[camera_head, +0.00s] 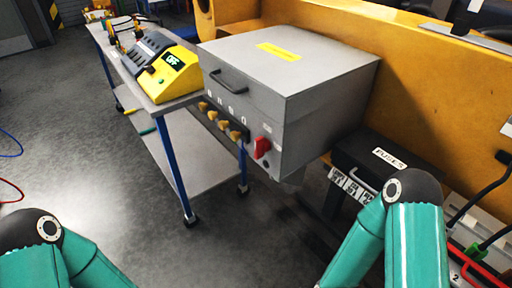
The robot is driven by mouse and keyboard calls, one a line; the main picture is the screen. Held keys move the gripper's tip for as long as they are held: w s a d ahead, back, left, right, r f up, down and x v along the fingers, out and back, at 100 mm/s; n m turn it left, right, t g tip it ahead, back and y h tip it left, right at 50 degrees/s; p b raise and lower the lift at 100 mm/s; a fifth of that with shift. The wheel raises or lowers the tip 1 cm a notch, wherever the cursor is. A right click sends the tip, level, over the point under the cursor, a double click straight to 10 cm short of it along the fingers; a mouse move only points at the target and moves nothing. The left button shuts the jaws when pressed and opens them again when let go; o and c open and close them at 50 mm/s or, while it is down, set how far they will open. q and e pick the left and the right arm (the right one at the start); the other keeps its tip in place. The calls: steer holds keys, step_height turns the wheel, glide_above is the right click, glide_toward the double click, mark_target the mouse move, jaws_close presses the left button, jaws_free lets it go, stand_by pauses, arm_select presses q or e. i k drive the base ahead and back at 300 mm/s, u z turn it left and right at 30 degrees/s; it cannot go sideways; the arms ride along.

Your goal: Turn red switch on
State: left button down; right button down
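The red switch (262,147) is on the front face of a large grey metal box (300,107), near its right corner. Its handle looks roughly upright, but I cannot tell whether it is on or off. Several brown knobs (222,124) sit in a row to its left. My two teal arms show at the bottom left and bottom right. Both grippers are outside the picture, and nothing of mine touches the switch.
A grey trolley (178,104) with blue legs stands left of the box, carrying a yellow device (172,72) with an OFF display. A black fuses box (385,150) stands to the right. A yellow structure (400,50) is behind. Grey floor is open at the left.

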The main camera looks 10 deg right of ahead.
mark_target(261, 145)
steer(key=z, duration=1.05)
steer(key=k, duration=1.1)
steer(key=u, duration=1.25)
steer(key=i, duration=1)
steer(key=u, duration=0.05)
